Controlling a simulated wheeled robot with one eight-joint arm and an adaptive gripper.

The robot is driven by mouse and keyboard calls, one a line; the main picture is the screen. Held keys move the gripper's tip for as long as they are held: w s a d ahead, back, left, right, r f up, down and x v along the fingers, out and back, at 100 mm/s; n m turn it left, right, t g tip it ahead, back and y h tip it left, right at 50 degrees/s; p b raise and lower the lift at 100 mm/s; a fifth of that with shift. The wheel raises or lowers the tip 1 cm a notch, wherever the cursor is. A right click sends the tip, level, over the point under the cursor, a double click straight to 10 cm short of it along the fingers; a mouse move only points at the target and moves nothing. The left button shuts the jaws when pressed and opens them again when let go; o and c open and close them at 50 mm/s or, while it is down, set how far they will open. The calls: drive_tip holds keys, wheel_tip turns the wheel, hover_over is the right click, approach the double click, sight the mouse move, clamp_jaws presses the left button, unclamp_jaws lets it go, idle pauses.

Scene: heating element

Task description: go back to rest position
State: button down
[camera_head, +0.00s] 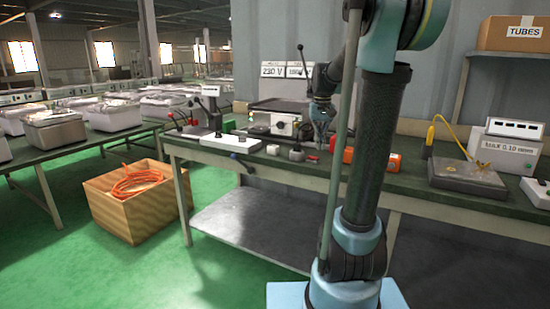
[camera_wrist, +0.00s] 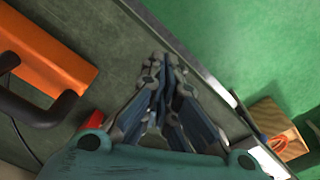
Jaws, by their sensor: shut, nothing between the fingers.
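My gripper (camera_wrist: 158,72) is shut and empty in the wrist view, its fingertips together above the dark workbench top near its metal front edge. In the head view my gripper (camera_head: 320,125) is small and hangs over the workbench (camera_head: 440,195), just right of the heating apparatus (camera_head: 283,125). My arm's links hide part of the bench behind them.
An orange tool (camera_head: 394,162) lies on the bench; an orange part with a black handle also shows in the wrist view (camera_wrist: 45,55). A wooden crate (camera_head: 160,222) with orange cable stands on the floor. A box labelled TUBES (camera_head: 512,35) sits on the right shelf. Green floor at front left is clear.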

drive_tip(key=s+f+t, duration=0.1)
drive_tip(key=s+f, duration=0.7)
drive_tip(key=s, duration=0.6)
drive_tip(key=s+f, duration=0.9)
drive_tip(key=s, duration=0.6)
drive_tip(key=shift+a+f+t, duration=0.15)
drive_tip(key=shift+a+t, duration=0.25)
drive_tip(key=shift+w+f, duration=0.2)
drive_tip(key=shift+w, duration=0.3)
